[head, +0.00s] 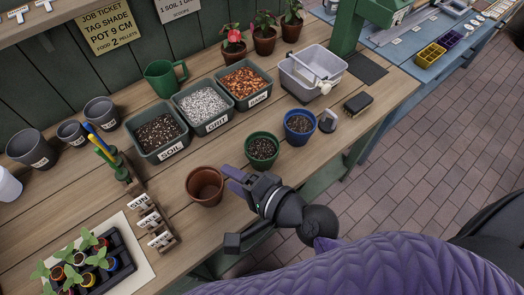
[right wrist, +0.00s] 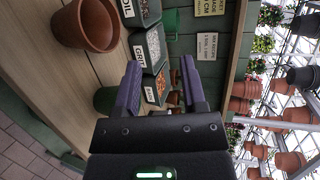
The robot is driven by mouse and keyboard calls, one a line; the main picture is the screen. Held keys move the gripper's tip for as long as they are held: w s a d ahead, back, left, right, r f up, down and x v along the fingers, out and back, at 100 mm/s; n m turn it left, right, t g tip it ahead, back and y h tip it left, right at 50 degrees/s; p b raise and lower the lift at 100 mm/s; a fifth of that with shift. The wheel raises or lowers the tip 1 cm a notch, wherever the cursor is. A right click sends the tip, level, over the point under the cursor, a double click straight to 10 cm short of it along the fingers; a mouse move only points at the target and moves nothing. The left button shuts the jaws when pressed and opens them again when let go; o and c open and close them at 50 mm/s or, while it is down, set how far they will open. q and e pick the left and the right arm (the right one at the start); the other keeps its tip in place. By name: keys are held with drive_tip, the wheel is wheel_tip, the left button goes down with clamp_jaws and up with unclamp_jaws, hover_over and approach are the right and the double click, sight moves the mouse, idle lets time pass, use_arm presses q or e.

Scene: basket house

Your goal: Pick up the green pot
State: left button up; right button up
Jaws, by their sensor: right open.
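The green pot (head: 262,148), filled with dark soil, stands upright near the front edge of the wooden bench in the head view. In the right wrist view the green pot (right wrist: 104,98) is partly hidden behind a finger. My right gripper (head: 232,179) is open and empty, with its purple fingers just left of and nearer than the green pot, beside an empty terracotta pot (head: 205,186). Its two fingers also show apart in the right wrist view (right wrist: 162,88). My left gripper is not in view.
A blue pot (head: 299,127) with soil stands right of the green pot. Behind are the soil (head: 160,136), grit (head: 203,105) and bark (head: 244,84) bins. A grey caddy (head: 313,73) stands back right. A seedling tray (head: 95,268) lies front left.

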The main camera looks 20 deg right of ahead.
drive_tip(key=w+d+m+t+h, duration=0.2)
drive_tip(key=m+t, duration=0.1)
drive_tip(key=m, duration=0.4)
drive_tip(key=m+g+h, duration=0.2)
drive_tip(key=m+h, duration=0.8)
drive_tip(key=m, duration=1)
approach(278, 149)
drive_tip(key=b+x, duration=0.2)
drive_tip(key=x, duration=0.8)
drive_tip(key=shift+r, duration=0.1)
clamp_jaws()
drive_tip(key=shift+s, duration=0.1)
